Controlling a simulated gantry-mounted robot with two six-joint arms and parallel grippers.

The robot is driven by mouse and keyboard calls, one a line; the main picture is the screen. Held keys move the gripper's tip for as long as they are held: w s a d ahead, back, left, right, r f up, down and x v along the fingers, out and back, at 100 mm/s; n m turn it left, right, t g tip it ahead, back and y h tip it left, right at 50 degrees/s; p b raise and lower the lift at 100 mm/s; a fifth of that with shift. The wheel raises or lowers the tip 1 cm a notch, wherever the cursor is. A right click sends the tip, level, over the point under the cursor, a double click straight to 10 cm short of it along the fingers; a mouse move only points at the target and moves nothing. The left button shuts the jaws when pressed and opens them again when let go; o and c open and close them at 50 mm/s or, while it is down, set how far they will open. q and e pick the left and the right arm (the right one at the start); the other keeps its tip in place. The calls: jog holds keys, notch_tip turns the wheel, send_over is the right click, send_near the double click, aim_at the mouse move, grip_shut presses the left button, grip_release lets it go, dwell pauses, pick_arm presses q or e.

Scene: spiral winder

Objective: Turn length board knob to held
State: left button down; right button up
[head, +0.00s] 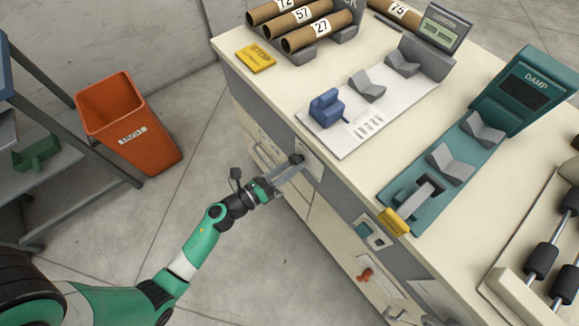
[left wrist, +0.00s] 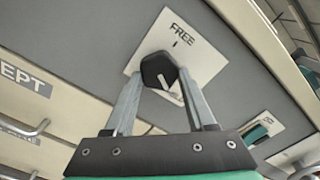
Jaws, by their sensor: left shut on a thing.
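A dark, faceted knob (head: 297,159) sits on a pale plate (head: 309,160) on the bench's front face, below the white length board (head: 408,92). In the left wrist view the knob (left wrist: 158,70) is mounted on the plate (left wrist: 198,58), which reads FREE beside a short tick mark. Another label on the plate is partly hidden by a finger. My left gripper (head: 291,166) reaches the knob from the front and is shut on it, one grey finger on each side, as the left wrist view (left wrist: 160,88) shows. My right gripper is out of view.
A blue block (head: 326,108) and grey V-rests stand on the length board. The LENGTH display (head: 442,29) is behind it. The teal DAMP station (head: 525,85) is to the right. Drawer handles (head: 262,156) stick out of the bench front. An orange bin (head: 125,120) stands on the floor at left.

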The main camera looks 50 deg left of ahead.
pick_arm(q)
jog(key=shift+c, duration=1.1)
grip_release()
jog(key=shift+s, duration=0.1)
jog(key=s+p, duration=0.2)
jog(key=s, duration=0.9)
jog(key=shift+s+a, duration=0.25)
